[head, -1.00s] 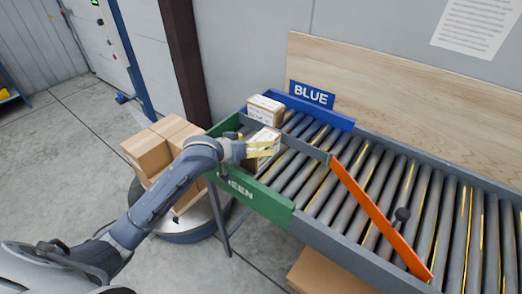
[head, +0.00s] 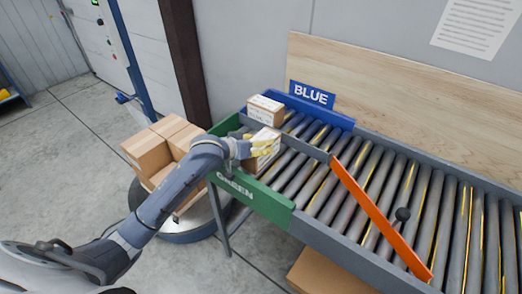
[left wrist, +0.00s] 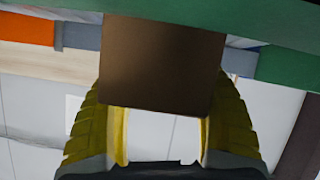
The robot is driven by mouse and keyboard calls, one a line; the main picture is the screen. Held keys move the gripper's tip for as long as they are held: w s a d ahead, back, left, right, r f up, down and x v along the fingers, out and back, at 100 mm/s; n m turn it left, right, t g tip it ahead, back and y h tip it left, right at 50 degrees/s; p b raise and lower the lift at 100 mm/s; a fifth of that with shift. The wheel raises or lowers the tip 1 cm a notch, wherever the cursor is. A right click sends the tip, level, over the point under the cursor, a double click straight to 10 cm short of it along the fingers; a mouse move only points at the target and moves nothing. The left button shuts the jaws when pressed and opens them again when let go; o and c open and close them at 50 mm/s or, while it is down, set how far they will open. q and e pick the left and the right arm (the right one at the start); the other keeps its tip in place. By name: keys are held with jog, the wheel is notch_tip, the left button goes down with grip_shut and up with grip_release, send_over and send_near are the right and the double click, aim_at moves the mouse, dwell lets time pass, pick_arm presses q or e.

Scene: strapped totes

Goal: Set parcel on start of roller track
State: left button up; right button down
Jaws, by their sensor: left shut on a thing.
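A cardboard parcel with a white label (head: 267,145) is between the yellow fingers of my left gripper (head: 259,149) at the left end of the roller track (head: 300,164). My left gripper is shut on it. In the left wrist view the parcel's plain brown face (left wrist: 150,62) fills the space between the fingers (left wrist: 161,130). I cannot tell whether its underside touches the rollers. Another labelled parcel (head: 265,108) stands on the track just behind it, by the blue side plate (head: 312,108). My right gripper is not in view.
A green GREEN plate (head: 250,196) edges the track's near side. A grey divider and an orange diverter bar (head: 380,218) cross the rollers. Several brown boxes (head: 160,148) are stacked on a round stand at the left. Rollers right of the bar are clear.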

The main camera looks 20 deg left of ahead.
pick_arm(q)
jog(key=c, duration=0.4)
jog(key=shift+r, duration=0.2)
jog(key=shift+c, duration=0.7)
